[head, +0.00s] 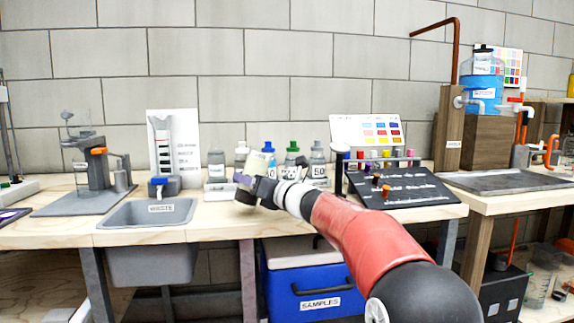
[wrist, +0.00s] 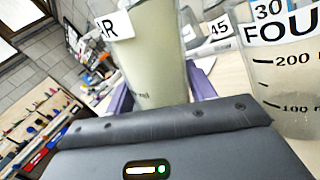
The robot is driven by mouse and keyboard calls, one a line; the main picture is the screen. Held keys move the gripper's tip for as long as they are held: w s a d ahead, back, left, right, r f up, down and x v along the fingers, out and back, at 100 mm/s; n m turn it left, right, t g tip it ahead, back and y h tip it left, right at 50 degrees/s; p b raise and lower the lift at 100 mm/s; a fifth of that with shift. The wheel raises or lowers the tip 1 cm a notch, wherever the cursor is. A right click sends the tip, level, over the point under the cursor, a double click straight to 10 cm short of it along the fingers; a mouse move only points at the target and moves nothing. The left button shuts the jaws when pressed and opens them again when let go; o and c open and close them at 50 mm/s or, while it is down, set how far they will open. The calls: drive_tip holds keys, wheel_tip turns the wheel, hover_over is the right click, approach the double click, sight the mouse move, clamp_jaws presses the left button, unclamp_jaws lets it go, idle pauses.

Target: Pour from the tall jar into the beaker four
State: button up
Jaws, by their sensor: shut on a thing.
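My gripper (head: 245,180) is shut on the tall jar (head: 258,163), above the workbench. In the wrist view the jar (wrist: 148,60) stands between the purple fingers of my gripper (wrist: 160,92). It holds a pale, cloudy, yellow-green content, and its white label shows the letters "AR". The jar looks slightly tilted in the head view. The beaker four (wrist: 288,75) is close by at the right of the wrist view, apart from the jar. It is clear, with 100 and 200 marks and a label reading "FOU". Its contents are unclear, and I cannot pick it out in the head view.
Bottles with blue (head: 268,148) and green (head: 292,148) caps stand behind my gripper. A grey waste sink (head: 120,213) is at the left. A dark sloped rack (head: 405,187) is at the right. A blue samples cooler (head: 315,295) sits below the bench.

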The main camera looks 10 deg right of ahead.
sight(261, 167)
drive_tip(key=shift+d+m, duration=0.2)
drive_tip(key=shift+m, duration=0.5)
idle(0.6)
drive_tip(key=shift+w+d+r+m+t+p, duration=0.1)
drive_tip(key=shift+d+r+m+t+p, duration=0.1)
drive_tip(key=shift+r+m+p, duration=0.35)
drive_tip(key=shift+w+d+r+m+t+p, duration=0.15)
drive_tip(key=shift+r+m+p, duration=0.2)
drive_tip(key=shift+r, duration=0.25)
idle(1.0)
drive_tip(key=shift+s+a+r+m+t+p, duration=0.15)
drive_tip(key=shift+r+m+t+p, duration=0.15)
drive_tip(key=shift+r+m, duration=0.5)
drive_tip(key=shift+a+r+m+t+p, duration=0.15)
drive_tip(key=shift+r+m+t, duration=0.15)
drive_tip(key=shift+m, duration=0.9)
idle(2.5)
